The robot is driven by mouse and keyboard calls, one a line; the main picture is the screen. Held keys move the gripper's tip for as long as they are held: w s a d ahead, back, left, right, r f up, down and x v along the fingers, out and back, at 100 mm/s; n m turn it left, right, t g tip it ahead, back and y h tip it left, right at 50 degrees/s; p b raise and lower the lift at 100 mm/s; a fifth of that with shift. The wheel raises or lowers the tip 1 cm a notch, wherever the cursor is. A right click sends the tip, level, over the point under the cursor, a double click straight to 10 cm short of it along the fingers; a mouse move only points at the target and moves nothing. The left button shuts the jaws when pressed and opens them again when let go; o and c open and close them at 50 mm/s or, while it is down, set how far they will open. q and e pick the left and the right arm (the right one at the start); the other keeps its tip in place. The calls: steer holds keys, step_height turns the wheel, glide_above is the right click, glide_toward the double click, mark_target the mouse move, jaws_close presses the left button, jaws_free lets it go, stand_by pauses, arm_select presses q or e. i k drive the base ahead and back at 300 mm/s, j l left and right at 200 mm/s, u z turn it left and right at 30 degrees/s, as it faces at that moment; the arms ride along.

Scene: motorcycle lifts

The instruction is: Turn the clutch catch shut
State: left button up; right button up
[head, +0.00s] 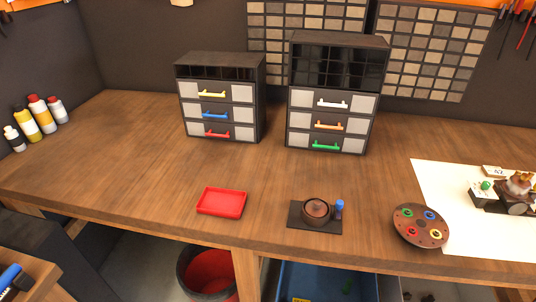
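A dark round brown part (317,210) sits on a black base plate (298,222) near the front edge of the bench. A small upright blue piece (339,208) stands at its right side on the same plate. This looks like the clutch and its catch, but it is too small to tell how the catch is turned. Neither of my grippers is in the head view, and nothing is touching these parts.
A red tray (222,202) lies left of the plate. A round brown disc with coloured rings (421,238) lies right, partly on a white sheet (453,202). Two drawer cabinets (263,103) (288,112) stand behind. Bench between is clear. Several bottles (42,117) stand far left.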

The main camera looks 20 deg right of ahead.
mark_target(339, 205)
steer(key=l+z, duration=0.1)
steer(key=z, duration=0.6)
steer(key=k+l+z, duration=0.1)
steer(key=z, duration=0.25)
steer(key=i+l, duration=0.05)
steer(key=l, duration=0.05)
